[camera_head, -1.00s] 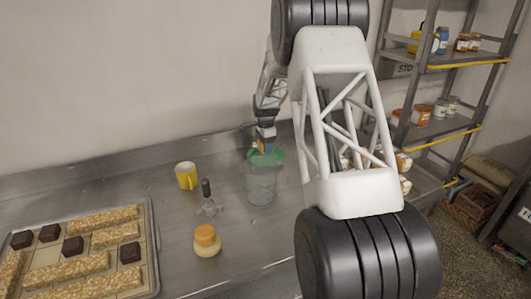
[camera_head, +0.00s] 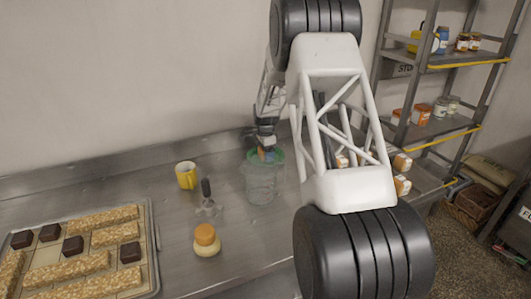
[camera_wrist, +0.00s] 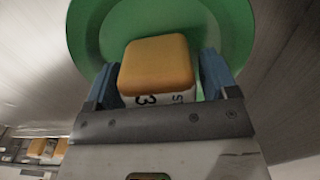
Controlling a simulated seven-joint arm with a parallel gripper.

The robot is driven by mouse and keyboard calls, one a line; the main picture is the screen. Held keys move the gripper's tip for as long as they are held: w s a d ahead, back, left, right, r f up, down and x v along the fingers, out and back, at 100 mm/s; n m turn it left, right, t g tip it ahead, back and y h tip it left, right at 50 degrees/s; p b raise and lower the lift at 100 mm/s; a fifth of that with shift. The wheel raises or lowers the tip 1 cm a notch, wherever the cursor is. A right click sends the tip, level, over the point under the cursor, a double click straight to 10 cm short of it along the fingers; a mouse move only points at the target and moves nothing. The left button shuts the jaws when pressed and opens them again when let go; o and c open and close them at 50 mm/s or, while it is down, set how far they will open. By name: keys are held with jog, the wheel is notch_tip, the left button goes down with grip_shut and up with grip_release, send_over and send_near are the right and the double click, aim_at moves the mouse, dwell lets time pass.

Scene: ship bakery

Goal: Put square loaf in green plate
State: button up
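The square loaf (camera_wrist: 157,65) has an orange-brown top and a pale, printed side. In the wrist view it sits between the blue fingers of my gripper (camera_wrist: 162,78), which appears shut on it. The green plate (camera_wrist: 235,22) is under and beyond the loaf in that view. I cannot tell whether the loaf touches it. In the head view my gripper (camera_head: 266,148) is low over the green plate (camera_head: 279,156), which is partly hidden behind a clear jar. A bit of the loaf shows below the fingers.
The clear jar (camera_head: 260,186) stands in front of the plate. More loaves (camera_head: 402,163) show behind my arm. A tray (camera_head: 154,240) of bars is at left.

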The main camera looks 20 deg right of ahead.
jog(key=shift+o, duration=0.3)
jog(key=shift+r, duration=0.15)
jog(key=shift+r, duration=6)
jog(key=s+a+r+n, duration=0.3)
jog(key=s+a+r, duration=0.2)
jog(key=s, duration=0.4)
jog(key=s+a+r+n+t, duration=0.1)
jog(key=s+a+r+n, duration=0.2)
jog(key=s+a+r, duration=0.35)
jog(key=s+a+r+n, duration=0.2)
jog(key=s+a+r, duration=0.15)
jog(key=s, duration=0.75)
jog(key=s+a+f+n, duration=0.1)
jog(key=s+a+n, duration=0.1)
jog(key=s, duration=0.8)
jog(key=s+a+f+n+t, duration=0.1)
jog(key=s+a+n, duration=0.2)
jog(key=s, duration=0.8)
jog(key=s+a+f+n, duration=0.1)
jog(key=s+n, duration=0.3)
jog(key=s, duration=0.6)
jog(key=shift+s+a+f+n+t, duration=0.15)
jog(key=shift+s+a+n+t, duration=0.2)
jog(key=shift+a, duration=0.4)
